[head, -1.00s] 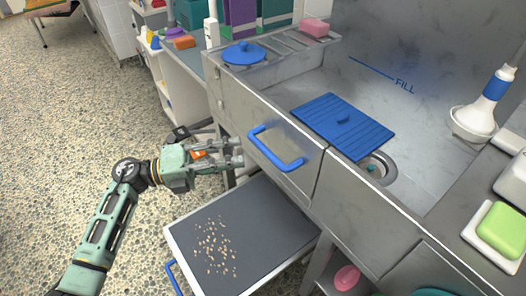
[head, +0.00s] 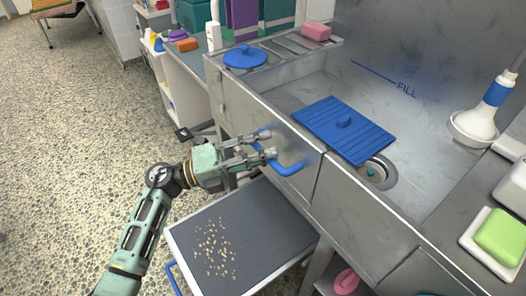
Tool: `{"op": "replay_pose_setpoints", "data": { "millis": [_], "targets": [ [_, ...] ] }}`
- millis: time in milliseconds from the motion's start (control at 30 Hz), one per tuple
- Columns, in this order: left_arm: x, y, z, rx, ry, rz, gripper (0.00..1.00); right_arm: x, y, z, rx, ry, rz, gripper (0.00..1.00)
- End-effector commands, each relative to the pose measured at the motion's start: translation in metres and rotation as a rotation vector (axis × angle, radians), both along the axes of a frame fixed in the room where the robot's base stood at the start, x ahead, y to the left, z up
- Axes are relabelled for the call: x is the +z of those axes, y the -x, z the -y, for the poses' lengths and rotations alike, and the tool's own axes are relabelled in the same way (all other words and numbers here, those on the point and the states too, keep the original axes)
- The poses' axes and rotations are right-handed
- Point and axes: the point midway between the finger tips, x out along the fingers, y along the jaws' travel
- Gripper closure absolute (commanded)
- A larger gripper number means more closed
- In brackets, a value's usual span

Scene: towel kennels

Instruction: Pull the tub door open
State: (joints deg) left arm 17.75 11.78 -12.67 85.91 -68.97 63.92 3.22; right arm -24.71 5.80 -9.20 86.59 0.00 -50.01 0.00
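The tub door (head: 299,145) is a grey metal panel in the tub's front wall and appears closed. It carries a blue U-shaped handle (head: 289,169). My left gripper (head: 268,144) is at the handle's left part, with its fingers apart and pointing right. The fingers overlap the handle in the picture and hide part of it. I cannot tell whether they touch it. My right gripper is not in view. The metal tub (head: 310,90) holds a blue slatted mat (head: 343,128) next to a drain (head: 377,172).
A pulled-out tray (head: 272,217) with scattered crumbs and a blue handle (head: 173,278) sits below the door. A blue lid (head: 245,57) and a pink sponge (head: 316,32) lie on the tub's back ledge. A green soap bar (head: 502,237) is at right. Speckled floor at left is open.

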Motion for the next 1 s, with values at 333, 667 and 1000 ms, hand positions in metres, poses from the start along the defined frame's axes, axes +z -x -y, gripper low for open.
{"op": "replay_pose_setpoints", "data": {
  "millis": [333,667,1000],
  "targets": [
    [-0.0003,-0.0001,-0.0003,0.0,-0.001,0.0,0.88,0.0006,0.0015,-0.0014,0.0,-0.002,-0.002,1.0],
    [-0.0007,0.0,-0.0004,0.0,-0.002,0.0,1.0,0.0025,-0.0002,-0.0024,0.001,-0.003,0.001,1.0],
    [-0.0015,-0.0001,-0.0005,-0.002,-0.004,0.002,1.0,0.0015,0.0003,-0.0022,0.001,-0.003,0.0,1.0]
  ]
}}
